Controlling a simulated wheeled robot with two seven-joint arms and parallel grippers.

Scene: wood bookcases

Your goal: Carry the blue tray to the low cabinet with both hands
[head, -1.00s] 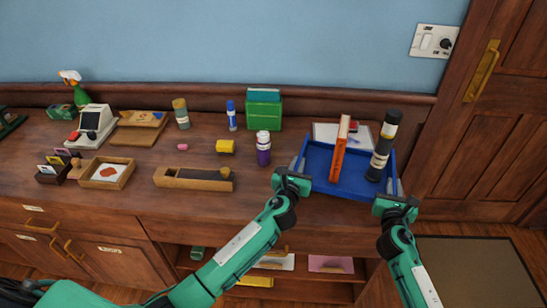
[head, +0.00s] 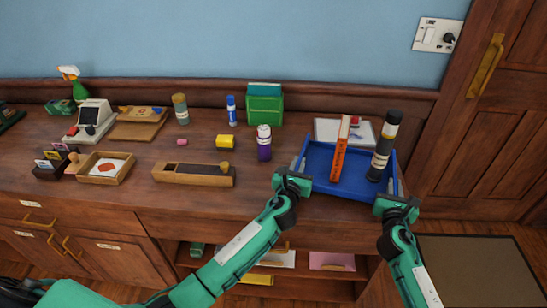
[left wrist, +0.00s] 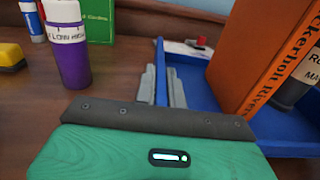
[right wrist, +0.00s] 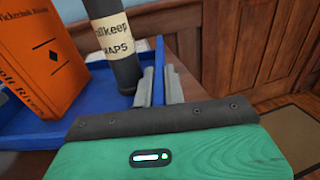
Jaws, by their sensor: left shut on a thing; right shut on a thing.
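The blue tray (head: 348,188) is at the right end of a long wooden cabinet top. I cannot tell whether it touches the wood. It carries an upright orange book (head: 340,150) and a black cylinder with a cream label (head: 382,146). My left gripper (head: 298,170) is shut on the tray's left wall, which also shows in the left wrist view (left wrist: 160,72). My right gripper (head: 396,190) is shut on its right wall, which also shows in the right wrist view (right wrist: 159,70). The tray looks about level. Which furniture is the low cabinet is unclear.
A purple bottle (head: 264,150) stands just left of the tray. A whitish flat thing with a red part (head: 325,127) lies behind it. A green box (head: 264,106), wooden box (head: 193,174) and several small things cover the top leftward. A door (head: 490,130) is at right, above a floor mat (head: 480,270).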

